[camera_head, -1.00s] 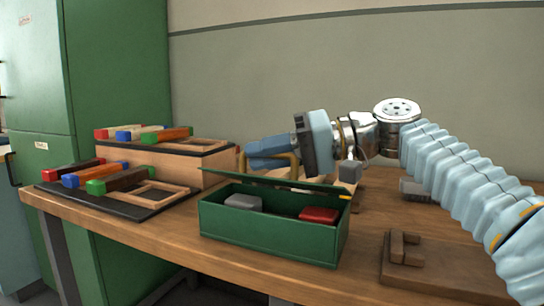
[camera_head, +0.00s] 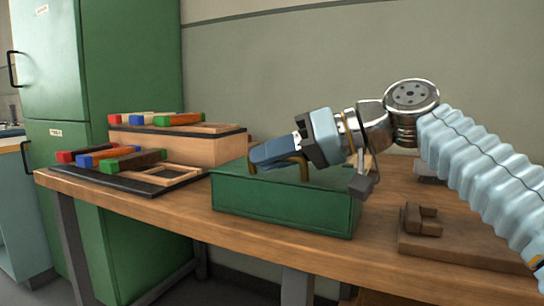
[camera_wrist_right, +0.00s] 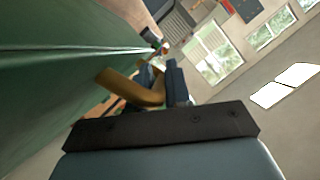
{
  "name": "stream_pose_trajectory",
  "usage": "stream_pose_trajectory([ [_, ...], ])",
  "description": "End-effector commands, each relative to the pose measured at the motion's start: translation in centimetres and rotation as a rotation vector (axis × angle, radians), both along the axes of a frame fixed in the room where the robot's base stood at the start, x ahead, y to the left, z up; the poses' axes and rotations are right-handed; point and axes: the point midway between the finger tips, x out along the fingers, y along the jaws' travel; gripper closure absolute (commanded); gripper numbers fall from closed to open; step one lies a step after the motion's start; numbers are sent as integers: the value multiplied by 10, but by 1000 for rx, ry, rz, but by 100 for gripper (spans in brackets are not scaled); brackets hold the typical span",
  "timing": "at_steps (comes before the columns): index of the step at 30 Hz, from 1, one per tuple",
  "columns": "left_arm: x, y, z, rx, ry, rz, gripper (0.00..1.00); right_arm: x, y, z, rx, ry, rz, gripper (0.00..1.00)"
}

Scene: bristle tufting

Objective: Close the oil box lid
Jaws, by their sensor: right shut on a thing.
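The green oil box (camera_head: 285,210) stands on the wooden table. Its green lid (camera_head: 332,186) lies over the top, and the inside is hidden; no gap shows along the front. My right gripper (camera_head: 268,156) is over the lid, shut on what looks like its brass-coloured handle (camera_head: 304,171). In the right wrist view, the handle (camera_wrist_right: 128,86) shows at the dark fingers (camera_wrist_right: 160,82), with the green surface at left. My left gripper is not in view.
Left of the box are a dark tray (camera_head: 148,187) and a wooden stand (camera_head: 185,146), both bearing coloured-end blocks. A brown board with a small fixture (camera_head: 421,219) lies at right. A green cabinet (camera_head: 115,75) stands behind at left.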

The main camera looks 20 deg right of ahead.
Motion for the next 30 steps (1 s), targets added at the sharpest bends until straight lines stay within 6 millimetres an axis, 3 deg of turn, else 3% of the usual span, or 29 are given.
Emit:
stream_pose_trajectory([
  [7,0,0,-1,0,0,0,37,0,0,-3,-4,7,3,100],
  [8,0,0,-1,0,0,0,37,0,0,-3,-4,7,3,81],
  [9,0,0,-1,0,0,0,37,0,0,-3,-4,7,3,76],
  [19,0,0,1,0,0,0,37,-3,-3,0,-2,5,2,76],
  [23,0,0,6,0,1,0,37,-13,-18,8,-1,4,0,76],
  [30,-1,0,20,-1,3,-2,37,-47,-63,30,-1,4,-1,76],
])
